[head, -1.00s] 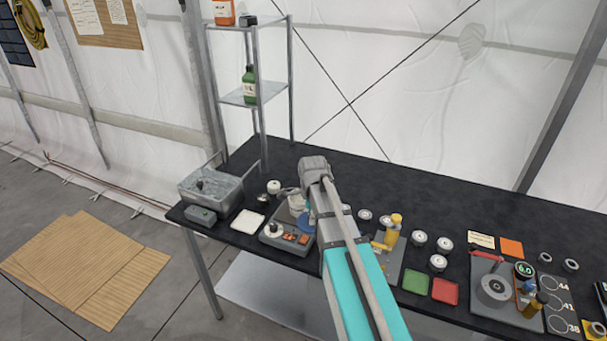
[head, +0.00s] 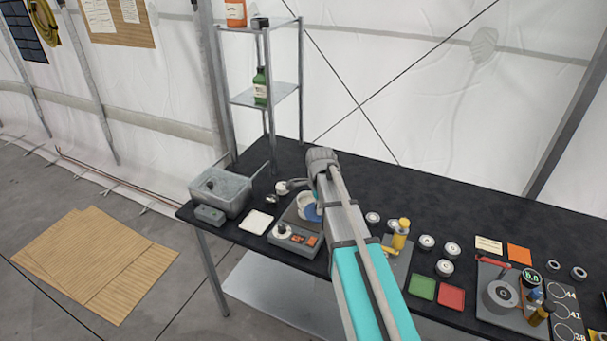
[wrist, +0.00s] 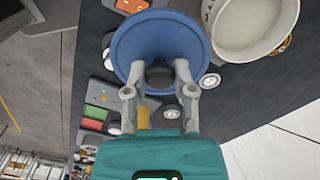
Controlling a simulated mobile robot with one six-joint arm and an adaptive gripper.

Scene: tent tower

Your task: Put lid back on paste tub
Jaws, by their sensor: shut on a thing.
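A round blue lid (wrist: 122,50) with a dark knob (wrist: 159,74) fills the upper middle of the wrist view. My gripper (wrist: 159,80) is shut on the knob, one finger on each side. A sliver of the blue lid (head: 312,213) shows beside my arm in the head view; my fingertips are hidden there. A pale open tub (wrist: 254,28), seen from above, stands at the upper right of the wrist view, beside the lid and apart from it in the picture. I cannot tell the height of the lid over the bench.
A grey bin (head: 222,190) and white square (head: 256,222) lie left. The bench's back middle is clear.

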